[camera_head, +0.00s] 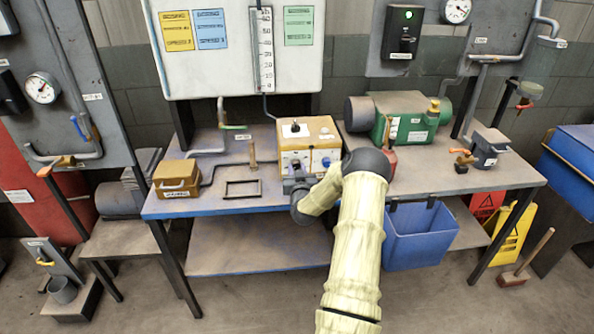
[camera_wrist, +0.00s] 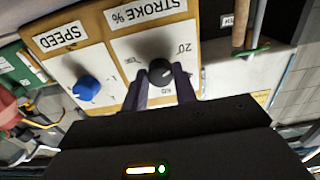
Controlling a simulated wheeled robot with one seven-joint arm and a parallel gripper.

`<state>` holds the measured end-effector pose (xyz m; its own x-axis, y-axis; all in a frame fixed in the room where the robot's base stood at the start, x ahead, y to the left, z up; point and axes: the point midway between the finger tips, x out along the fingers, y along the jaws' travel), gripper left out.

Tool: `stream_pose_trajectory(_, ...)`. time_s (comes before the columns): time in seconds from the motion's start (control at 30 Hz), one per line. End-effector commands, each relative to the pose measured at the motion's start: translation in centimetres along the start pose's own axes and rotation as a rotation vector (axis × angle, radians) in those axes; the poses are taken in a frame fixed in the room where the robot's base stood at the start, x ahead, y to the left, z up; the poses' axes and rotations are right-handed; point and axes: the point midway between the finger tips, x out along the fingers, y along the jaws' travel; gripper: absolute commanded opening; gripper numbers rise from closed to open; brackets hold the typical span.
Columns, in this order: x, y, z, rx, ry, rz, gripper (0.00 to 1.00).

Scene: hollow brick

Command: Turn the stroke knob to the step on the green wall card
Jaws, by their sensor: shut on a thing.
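The stroke knob (camera_wrist: 160,72) is black and round. It sits on a white plate labelled STROKE % on the control box (camera_head: 322,128), upside down in the wrist view. My gripper (camera_wrist: 162,88) has its two dark fingers on either side of the knob, shut on it. A "20" shows beside the knob; other scale marks are partly hidden, and I cannot tell the pointer's step. In the head view my gripper (camera_head: 293,178) reaches the box's left front and hides part of it. The green wall card (camera_head: 299,26) hangs on the white panel; its text is too small to read.
A blue SPEED knob (camera_wrist: 86,88) is beside the stroke knob. A black knob (camera_head: 295,127) stands on the box top. A green pump (camera_head: 405,118) is right of the box, a brown box (camera_head: 177,179) far left. Yellow (camera_head: 177,31) and blue cards (camera_head: 210,29) also hang there.

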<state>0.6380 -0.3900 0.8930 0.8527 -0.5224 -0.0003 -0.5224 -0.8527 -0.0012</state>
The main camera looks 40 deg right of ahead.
Motion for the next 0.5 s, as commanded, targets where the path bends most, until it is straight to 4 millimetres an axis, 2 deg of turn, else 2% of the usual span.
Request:
stream_pose_trajectory(0.27,0.00,0.01,0.09,0.045,0.001,0.001,0.05)
stream_pose_trajectory(0.5,0.01,0.02,0.20,0.167,0.001,0.001,0.05)
